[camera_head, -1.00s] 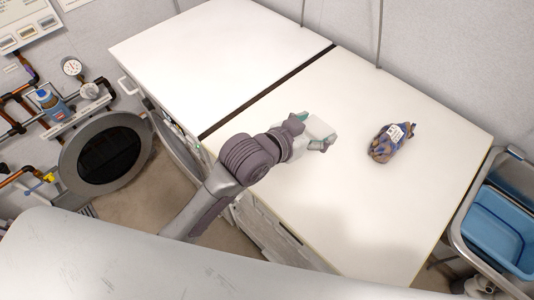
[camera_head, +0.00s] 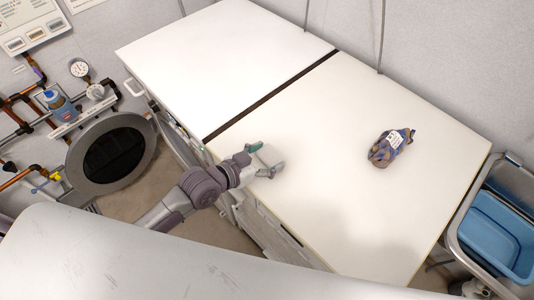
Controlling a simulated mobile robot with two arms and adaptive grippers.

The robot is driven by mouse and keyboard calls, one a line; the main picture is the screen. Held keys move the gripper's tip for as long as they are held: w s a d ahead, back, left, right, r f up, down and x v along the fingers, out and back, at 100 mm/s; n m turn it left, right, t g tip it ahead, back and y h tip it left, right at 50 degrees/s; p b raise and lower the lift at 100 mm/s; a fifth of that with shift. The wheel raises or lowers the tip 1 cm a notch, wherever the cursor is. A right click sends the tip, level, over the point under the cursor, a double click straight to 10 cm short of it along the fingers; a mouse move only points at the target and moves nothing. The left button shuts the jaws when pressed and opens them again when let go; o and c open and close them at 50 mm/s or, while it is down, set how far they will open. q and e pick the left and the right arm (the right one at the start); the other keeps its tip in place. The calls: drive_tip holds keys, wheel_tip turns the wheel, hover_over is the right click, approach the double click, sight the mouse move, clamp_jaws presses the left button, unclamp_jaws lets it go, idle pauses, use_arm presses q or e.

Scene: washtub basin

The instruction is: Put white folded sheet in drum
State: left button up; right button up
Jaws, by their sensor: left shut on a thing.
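My left gripper (camera_head: 262,165) is shut on a small white folded sheet (camera_head: 266,156). The sheet sits between its fingers, over the left front part of the white machine top. A front-loading machine (camera_head: 177,137) stands under the far-left white top (camera_head: 225,65). Its round door with dark glass (camera_head: 112,156) is swung open to the left. The drum inside is hidden from this angle. My right gripper does not show.
A brown and blue bag with a white label (camera_head: 390,147) lies on the right white top (camera_head: 400,215). A metal basin (camera_head: 452,240) with a blue tub (camera_head: 500,231) stands at the right. Pipes, a gauge (camera_head: 79,68) and a blue bottle (camera_head: 60,104) are on the left wall.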

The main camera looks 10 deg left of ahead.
use_arm(q)
drive_tip(key=shift+f, duration=0.1)
drive_tip(key=shift+f, duration=0.15)
drive_tip(key=o, duration=0.7)
drive_tip(key=shift+s+b, duration=0.15)
drive_tip(key=shift+b, duration=0.5)
drive_tip(key=shift+w+a+b+v, duration=0.15)
drive_tip(key=shift+b+v, duration=0.3)
drive_tip(key=shift+v, duration=2.95)
drive_tip(key=shift+w+a+b+v, duration=0.15)
drive_tip(key=shift+b+v, duration=0.3)
drive_tip(key=shift+v, duration=2.95)
drive_tip(key=shift+s, duration=0.1)
